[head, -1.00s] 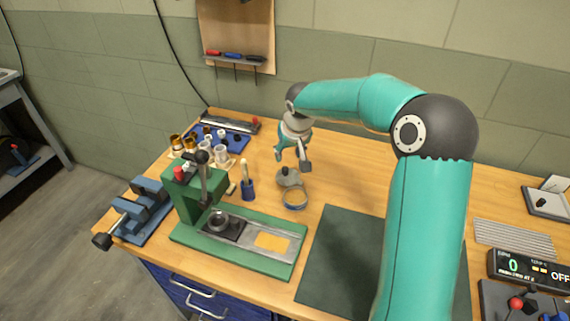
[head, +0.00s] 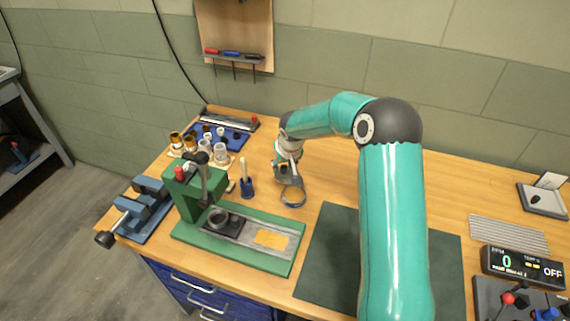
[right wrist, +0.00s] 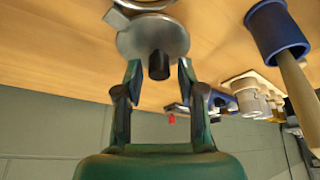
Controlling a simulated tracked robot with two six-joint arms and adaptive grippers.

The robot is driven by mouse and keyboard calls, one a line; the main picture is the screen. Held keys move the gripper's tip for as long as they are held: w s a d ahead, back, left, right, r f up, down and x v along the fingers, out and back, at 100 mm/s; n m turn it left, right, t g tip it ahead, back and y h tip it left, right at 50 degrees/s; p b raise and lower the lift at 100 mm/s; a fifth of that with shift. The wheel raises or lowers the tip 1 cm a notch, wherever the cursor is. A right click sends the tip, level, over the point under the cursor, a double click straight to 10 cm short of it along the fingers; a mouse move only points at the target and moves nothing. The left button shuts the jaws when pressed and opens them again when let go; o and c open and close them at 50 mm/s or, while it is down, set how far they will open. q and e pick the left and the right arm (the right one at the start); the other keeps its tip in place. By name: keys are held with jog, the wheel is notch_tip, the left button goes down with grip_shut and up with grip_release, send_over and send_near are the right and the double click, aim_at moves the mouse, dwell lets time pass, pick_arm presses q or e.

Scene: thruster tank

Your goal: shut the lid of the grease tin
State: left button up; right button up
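The grease tin (head: 293,197) stands on the bench as a low round metal tin with its lid swung up on the far side. The lid is mostly hidden by my gripper in the head view. In the right wrist view the lid (right wrist: 140,40) is a grey metal disc with a dark knob (right wrist: 159,66), and the tin's rim (right wrist: 146,4) shows at the top edge. My right gripper (right wrist: 159,72) is open, its fingertips on either side of the knob with gaps visible. It also shows just behind the tin in the head view (head: 286,176). My left gripper is out of view.
A blue pot with a brush (head: 247,188) stands just left of the tin. A dark green mat (head: 328,255) lies to the right. Bare bench lies behind the tin.

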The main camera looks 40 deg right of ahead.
grip_shut()
